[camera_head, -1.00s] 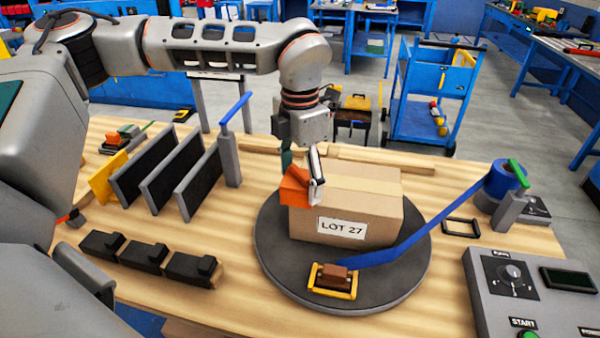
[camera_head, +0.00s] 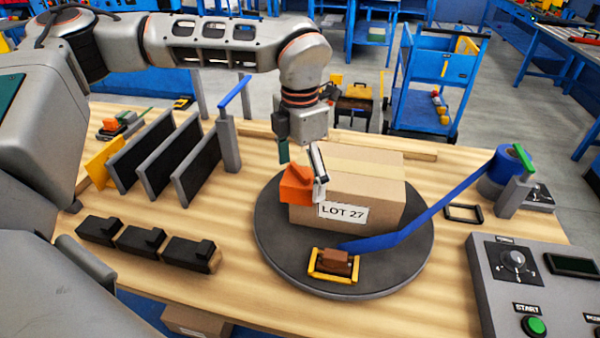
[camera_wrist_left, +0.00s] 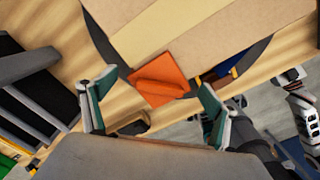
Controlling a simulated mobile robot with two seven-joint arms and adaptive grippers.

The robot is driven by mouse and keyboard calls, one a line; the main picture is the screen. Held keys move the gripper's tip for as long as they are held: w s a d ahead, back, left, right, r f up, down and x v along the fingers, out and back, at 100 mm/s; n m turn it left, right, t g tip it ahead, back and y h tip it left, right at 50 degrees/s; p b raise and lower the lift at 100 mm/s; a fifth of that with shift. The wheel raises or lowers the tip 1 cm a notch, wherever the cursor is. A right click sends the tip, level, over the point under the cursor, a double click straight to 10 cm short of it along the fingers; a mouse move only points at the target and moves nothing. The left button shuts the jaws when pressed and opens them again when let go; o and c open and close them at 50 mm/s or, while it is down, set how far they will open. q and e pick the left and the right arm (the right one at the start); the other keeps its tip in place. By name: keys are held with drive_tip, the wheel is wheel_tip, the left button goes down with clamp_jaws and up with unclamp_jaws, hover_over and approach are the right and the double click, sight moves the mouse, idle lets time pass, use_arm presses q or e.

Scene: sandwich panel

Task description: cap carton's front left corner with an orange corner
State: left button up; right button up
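The carton (camera_head: 365,190), labelled LOT 27, stands on the round dark turntable (camera_head: 285,265). An orange corner (camera_head: 297,186) sits at the upper front left corner of the carton; whether it is fully seated is hard to tell. It also shows in the left wrist view (camera_wrist_left: 160,82). My left gripper (camera_head: 302,165) is just above it. In the left wrist view its fingers (camera_wrist_left: 158,90) stand wide apart on either side of the orange corner, with gaps visible. One finger partly covers its right edge in the head view.
A blue strap (camera_head: 430,215) runs from a roll (camera_head: 502,180) to a yellow-framed buckle (camera_head: 334,265) on the turntable. Black blocks (camera_head: 142,240) and upright panels (camera_head: 160,165) stand left. A control box (camera_head: 520,285) is at right.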

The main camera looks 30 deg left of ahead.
use_arm(q)
drive_tip(key=shift+r, duration=0.1)
wheel_tip(320, 180, up, 12)
idle(0.5)
idle(0.4)
